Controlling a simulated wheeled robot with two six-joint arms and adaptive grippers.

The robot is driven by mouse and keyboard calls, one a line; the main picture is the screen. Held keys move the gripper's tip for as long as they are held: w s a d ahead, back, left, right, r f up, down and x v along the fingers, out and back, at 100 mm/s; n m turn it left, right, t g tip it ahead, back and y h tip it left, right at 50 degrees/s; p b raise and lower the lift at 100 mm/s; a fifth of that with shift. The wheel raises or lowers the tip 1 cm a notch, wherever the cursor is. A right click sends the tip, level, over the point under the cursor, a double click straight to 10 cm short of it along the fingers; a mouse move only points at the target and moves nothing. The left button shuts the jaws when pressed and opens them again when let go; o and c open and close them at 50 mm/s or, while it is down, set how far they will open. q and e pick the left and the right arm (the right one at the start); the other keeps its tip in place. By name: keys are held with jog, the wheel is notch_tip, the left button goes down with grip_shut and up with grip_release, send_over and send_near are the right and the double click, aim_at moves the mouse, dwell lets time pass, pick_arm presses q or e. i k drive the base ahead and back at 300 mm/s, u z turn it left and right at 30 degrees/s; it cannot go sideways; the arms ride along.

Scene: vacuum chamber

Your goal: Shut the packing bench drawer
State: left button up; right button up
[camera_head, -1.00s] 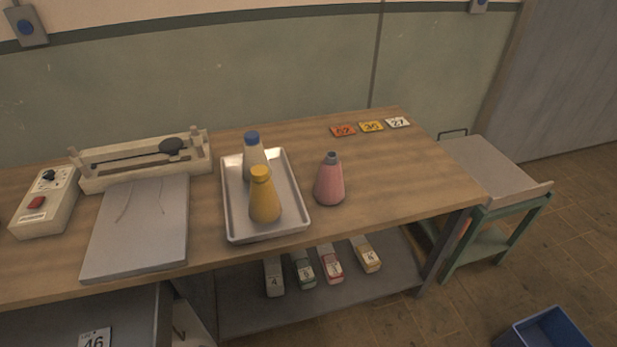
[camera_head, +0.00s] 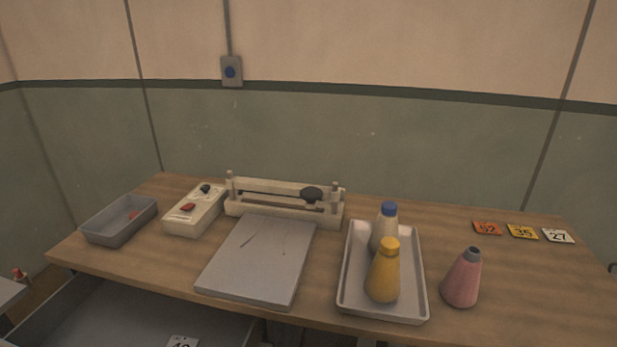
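The grey drawer (camera_head: 135,318) shows under the left part of the wooden packing bench (camera_head: 330,231). It stands pulled out, with its inside showing below the bench's front edge. A white number card (camera_head: 183,342) is at the picture's bottom edge, partly cut off, in or on the drawer. The drawer's front panel and handle are out of view below. Neither of my grippers is in view.
On the bench are a grey bin (camera_head: 118,221), a control box (camera_head: 194,211), a vacuum sealer-like device (camera_head: 285,202), a grey plate (camera_head: 259,260), a metal tray (camera_head: 413,307) holding two bottles, a pink bottle (camera_head: 462,279) and number cards (camera_head: 522,232). A wall stands behind.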

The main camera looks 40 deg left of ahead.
aim_at(87, 310)
jog(key=u, duration=4.45)
jog(key=i, duration=1.75)
jog(key=z, duration=2.85)
